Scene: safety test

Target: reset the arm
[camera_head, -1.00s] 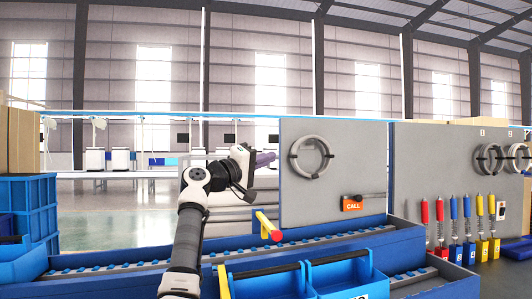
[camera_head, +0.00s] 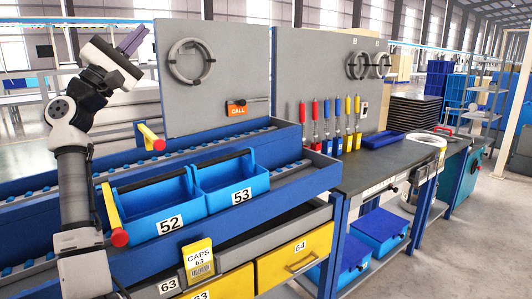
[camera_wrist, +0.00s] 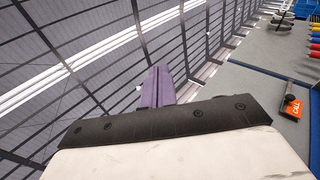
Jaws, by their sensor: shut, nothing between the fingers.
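My gripper (camera_head: 132,40) is at the upper left in the head view, with its purple fingers shut and nothing between them. It is raised above the blue conveyor rack, left of the grey panel, and points up and to the right. In the wrist view the shut purple fingers (camera_wrist: 158,86) stick out past the dark wrist edge, with the hall's wall and roof beams behind them. My arm is bent at the elbow and stands upright at the left of the head view. The fingers touch nothing.
Blue bins 52 (camera_head: 157,213) and 53 (camera_head: 232,185) sit on the rack right of my arm. A grey panel (camera_head: 215,65) with an orange CALL box (camera_head: 237,109) stands behind. Red-tipped yellow handles (camera_head: 152,137) jut near the arm. A workbench (camera_head: 385,165) extends right; floor is clear at the lower right.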

